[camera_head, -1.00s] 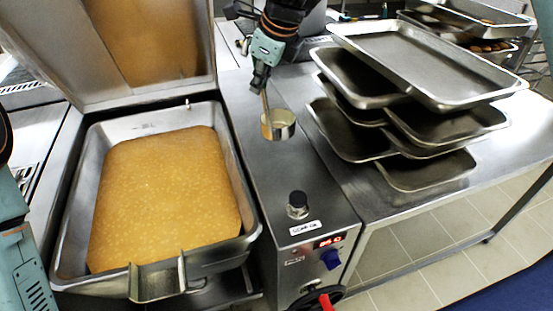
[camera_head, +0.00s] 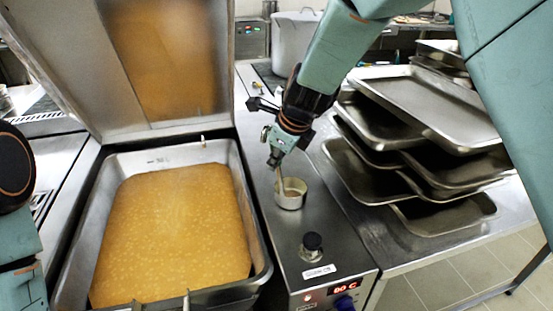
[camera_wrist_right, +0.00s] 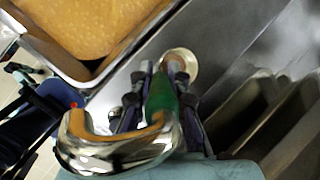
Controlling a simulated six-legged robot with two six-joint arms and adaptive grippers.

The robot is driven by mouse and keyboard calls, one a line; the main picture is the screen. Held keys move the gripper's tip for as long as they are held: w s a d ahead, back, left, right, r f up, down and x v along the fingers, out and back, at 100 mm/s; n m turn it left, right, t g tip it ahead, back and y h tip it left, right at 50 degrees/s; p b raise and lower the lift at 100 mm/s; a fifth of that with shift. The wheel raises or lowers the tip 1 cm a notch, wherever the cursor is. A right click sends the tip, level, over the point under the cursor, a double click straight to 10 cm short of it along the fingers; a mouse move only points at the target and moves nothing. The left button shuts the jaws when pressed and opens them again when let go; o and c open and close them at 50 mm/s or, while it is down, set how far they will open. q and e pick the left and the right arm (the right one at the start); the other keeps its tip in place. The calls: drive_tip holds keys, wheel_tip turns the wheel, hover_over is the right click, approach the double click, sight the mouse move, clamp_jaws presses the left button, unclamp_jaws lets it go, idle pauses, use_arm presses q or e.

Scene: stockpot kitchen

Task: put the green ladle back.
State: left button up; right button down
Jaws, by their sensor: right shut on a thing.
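The green ladle is in my right gripper (camera_head: 274,157), which is shut on its handle. In the head view the ladle's steel bowl (camera_head: 291,197) hangs below the gripper, over the steel top of the control housing, behind the black knob. I cannot tell whether the bowl touches the top. In the right wrist view the ladle's green handle (camera_wrist_right: 160,94) runs between the fingers, with its shiny hooked end nearest the camera and the round bowl at the far end. My left gripper is outside the views; only part of my left arm shows at the left edge.
An open pan (camera_head: 255,230) full of orange-yellow liquid stands left of the housing (camera_head: 285,240), its lid raised. Stacked steel trays (camera_head: 425,105) stand close on the right. A large pot (camera_head: 294,38) stands behind. The black knob (camera_head: 312,243) stands up from the housing's front.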

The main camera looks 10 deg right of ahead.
drive_tip(key=shift+d+f, duration=0.1)
drive_tip(key=c, duration=1.5)
unclamp_jaws()
drive_tip(key=shift+d, duration=0.15)
drive_tip(key=shift+o, duration=0.8)
drive_tip(key=shift+a, duration=0.2)
drive_tip(key=shift+s+d+r, duration=0.1)
drive_tip(key=shift+d+r, duration=0.05)
drive_tip(key=shift+r, duration=0.3)
drive_tip(key=p+v, duration=0.1)
drive_tip(key=v, duration=1)
drive_tip(key=shift+p, duration=0.35)
